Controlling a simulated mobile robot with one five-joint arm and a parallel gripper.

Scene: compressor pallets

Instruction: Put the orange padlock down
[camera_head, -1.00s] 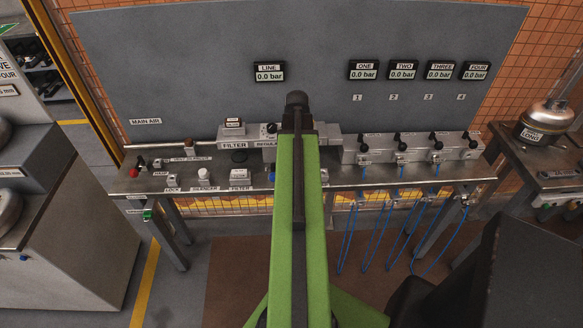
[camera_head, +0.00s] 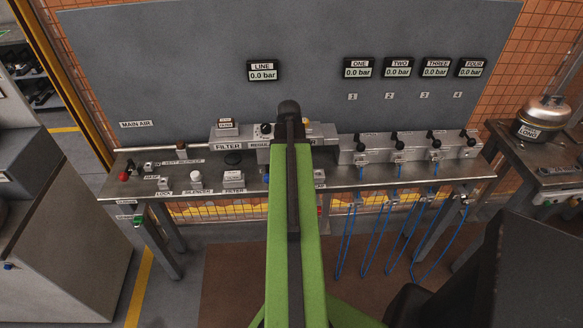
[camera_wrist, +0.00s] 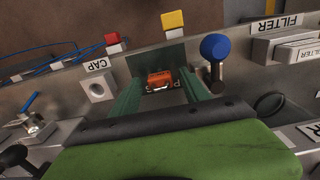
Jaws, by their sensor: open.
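The orange padlock (camera_wrist: 159,79) shows in the wrist view, at or on a white label whose lettering it partly covers. My gripper (camera_wrist: 160,74) has its two green fingers spread apart, one on each side of the padlock, with gaps between them and it. I cannot tell how far above the bench the fingertips are. In the head view my green arm reaches over the steel bench (camera_head: 350,176) and hides the gripper and the padlock.
A blue knob (camera_wrist: 214,46) stands close to the right finger. The CAP block (camera_wrist: 97,87) lies to the left. Red (camera_wrist: 112,39) and yellow (camera_wrist: 172,20) tags are beyond the fingers. Blue hoses (camera_head: 380,235) hang from the bench's right part.

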